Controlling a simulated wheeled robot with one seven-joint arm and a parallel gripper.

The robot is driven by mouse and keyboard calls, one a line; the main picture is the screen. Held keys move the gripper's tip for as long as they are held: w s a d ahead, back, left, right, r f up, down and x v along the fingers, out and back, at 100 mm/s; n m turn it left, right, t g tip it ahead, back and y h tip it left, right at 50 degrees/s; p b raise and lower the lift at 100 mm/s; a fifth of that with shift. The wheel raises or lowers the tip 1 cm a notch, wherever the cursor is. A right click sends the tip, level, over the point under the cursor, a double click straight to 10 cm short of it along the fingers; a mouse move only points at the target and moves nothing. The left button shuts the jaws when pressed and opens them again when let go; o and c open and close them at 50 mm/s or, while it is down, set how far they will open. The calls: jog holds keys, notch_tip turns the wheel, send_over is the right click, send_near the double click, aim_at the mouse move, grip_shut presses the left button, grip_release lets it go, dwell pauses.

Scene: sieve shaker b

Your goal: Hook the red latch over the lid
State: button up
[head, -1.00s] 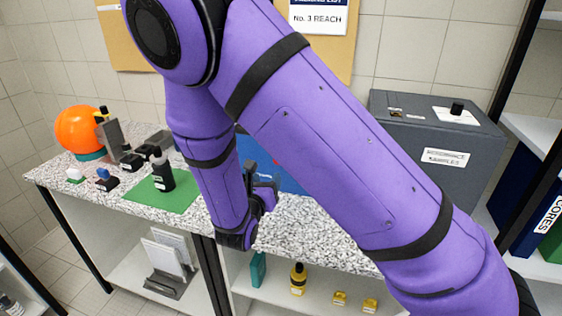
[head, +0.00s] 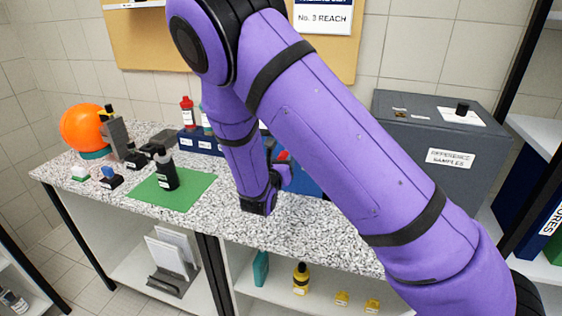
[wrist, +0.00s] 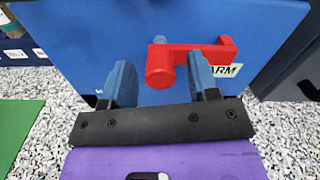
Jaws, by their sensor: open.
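The red latch (wrist: 190,58) shows in the wrist view against the blue face of a box (wrist: 110,35). My gripper (wrist: 158,80) is open, with one finger to the left of the knob and the other in front of the latch's arm. I cannot tell whether the fingers touch the latch. In the head view my gripper (head: 283,178) is at the blue box, and my arm hides most of the box and latch. The lid is not clearly visible.
A grey box labelled reference samples (head: 440,140) stands right of the blue box. A green mat (head: 190,192) with a dark bottle (head: 165,170) lies to the left. A blue rack with bottles (head: 195,142) stands behind. The speckled counter front (head: 310,235) is clear.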

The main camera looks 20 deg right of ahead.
grip_shut()
jog(key=shift+n, duration=0.3)
jog(key=n, duration=1.3)
jog(key=shift+n, duration=2.1)
